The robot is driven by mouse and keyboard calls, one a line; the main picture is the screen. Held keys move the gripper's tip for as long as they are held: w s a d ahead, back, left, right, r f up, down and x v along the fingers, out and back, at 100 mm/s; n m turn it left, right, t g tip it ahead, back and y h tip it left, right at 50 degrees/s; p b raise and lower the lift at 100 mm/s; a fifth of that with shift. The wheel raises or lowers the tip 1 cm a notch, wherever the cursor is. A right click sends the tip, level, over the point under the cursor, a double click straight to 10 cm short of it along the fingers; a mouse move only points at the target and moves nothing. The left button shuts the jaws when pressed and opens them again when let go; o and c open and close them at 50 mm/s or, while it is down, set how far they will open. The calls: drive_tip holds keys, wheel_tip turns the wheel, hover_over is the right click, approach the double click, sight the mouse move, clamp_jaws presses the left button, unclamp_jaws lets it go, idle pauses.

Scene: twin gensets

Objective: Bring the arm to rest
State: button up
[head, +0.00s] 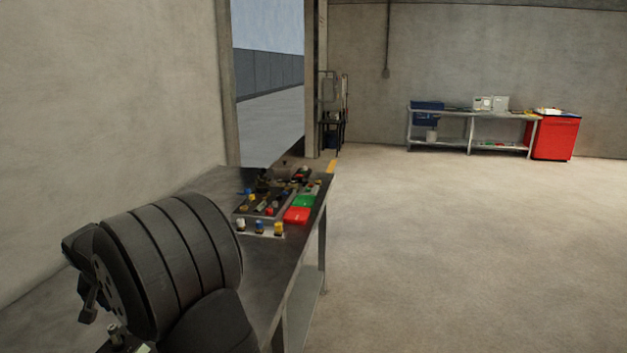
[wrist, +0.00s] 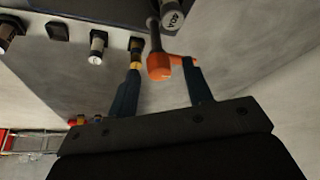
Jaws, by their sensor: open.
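My gripper (wrist: 160,64) shows in the wrist view with two dark blue fingers spread apart, so it is open. An orange piece with a dark shaft (wrist: 158,66) shows between the fingertips and seems to reach the right one. I cannot tell whether it touches or lies behind them. A yellow-and-dark piece shows at the left fingertip. In the head view my arm, a large black ridged shape, fills the lower left in front of the workbench (head: 262,262). The fingers cannot be made out there.
Several small cylinders, one marked (wrist: 172,17), show in the wrist view. A wall stands close on the left. The floor (head: 450,250) to the right is clear.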

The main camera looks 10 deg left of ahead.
drive_tip(key=shift+w+d+n+g+y, duration=0.1)
drive_tip(key=shift+n+g+y, duration=0.3)
drive_tip(key=shift+n, duration=1)
drive_tip(key=shift+n+g+y, duration=0.2)
drive_tip(key=shift+n+g, duration=0.3)
drive_tip(key=shift+n, duration=0.9)
drive_tip(key=shift+o, duration=1.3)
drive_tip(key=o, duration=0.9)
drive_tip(key=s+r+n, duration=0.1)
drive_tip(key=s+r, duration=0.1)
drive_tip(key=s+r+n, duration=0.1)
drive_tip(key=s+r, duration=0.1)
drive_tip(key=s+d+r+n, duration=0.1)
drive_tip(key=s+r, duration=0.1)
drive_tip(key=shift+s+t+h, duration=0.25)
drive_tip(key=shift+t+h, duration=0.05)
drive_tip(key=shift+t, duration=0.1)
drive_tip(key=s+d+r+n+t, duration=0.1)
drive_tip(key=s+d+r+n, duration=0.15)
drive_tip(key=s+r, duration=0.2)
drive_tip(key=shift+n+h, duration=0.25)
drive_tip(key=shift+h, duration=0.25)
drive_tip(key=x, duration=0.9)
drive_tip(key=shift+w+a+f, duration=0.1)
drive_tip(key=shift+w+a, duration=0.05)
drive_tip(key=shift+w, duration=0.05)
